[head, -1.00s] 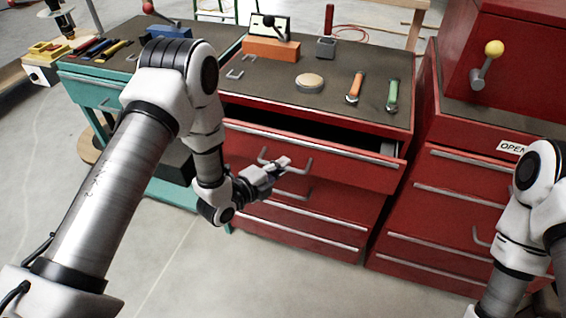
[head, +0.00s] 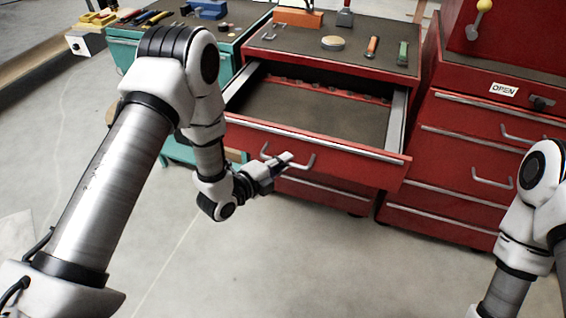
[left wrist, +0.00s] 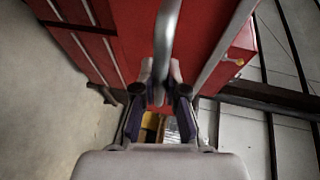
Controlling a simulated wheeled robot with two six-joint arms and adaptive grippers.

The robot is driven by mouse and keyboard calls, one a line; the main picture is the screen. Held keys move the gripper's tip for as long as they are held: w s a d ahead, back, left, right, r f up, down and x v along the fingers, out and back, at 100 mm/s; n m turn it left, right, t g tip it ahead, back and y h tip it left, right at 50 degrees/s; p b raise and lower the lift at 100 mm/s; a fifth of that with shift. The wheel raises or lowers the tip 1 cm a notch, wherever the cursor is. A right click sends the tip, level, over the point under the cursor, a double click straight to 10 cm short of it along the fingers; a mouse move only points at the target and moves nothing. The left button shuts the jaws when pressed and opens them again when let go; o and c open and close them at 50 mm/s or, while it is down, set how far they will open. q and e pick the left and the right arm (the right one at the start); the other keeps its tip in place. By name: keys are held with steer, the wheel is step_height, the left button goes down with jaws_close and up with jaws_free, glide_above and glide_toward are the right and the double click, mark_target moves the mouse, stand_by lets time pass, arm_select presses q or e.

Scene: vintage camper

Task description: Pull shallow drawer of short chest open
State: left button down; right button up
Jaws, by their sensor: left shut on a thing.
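The short red chest (head: 352,58) stands at the centre of the head view. Its shallow top drawer (head: 310,152) is pulled far out, and its dark bottom shows bare. My left gripper (head: 282,163) is at the drawer's front, shut on the drawer handle (head: 309,164). In the left wrist view the grey bar handle (left wrist: 166,45) runs down between the two fingers of my left gripper (left wrist: 160,90). My right arm shows at the right edge of the head view, but its gripper is outside the picture.
A taller red cabinet (head: 470,140) with an OPEN label stands close on the right. A teal bench (head: 225,50) with tools stands on the left. A round disc (head: 333,43) and orange (head: 372,46) and green (head: 403,53) handled tools lie on the chest top. The floor (head: 270,260) in front is clear.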

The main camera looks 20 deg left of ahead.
arm_select(q)
steer(key=shift+f, duration=0.1)
steer(key=c, duration=1.2)
jaws_free()
steer(key=shift+a, duration=0.1)
steer(key=v, duration=1.2)
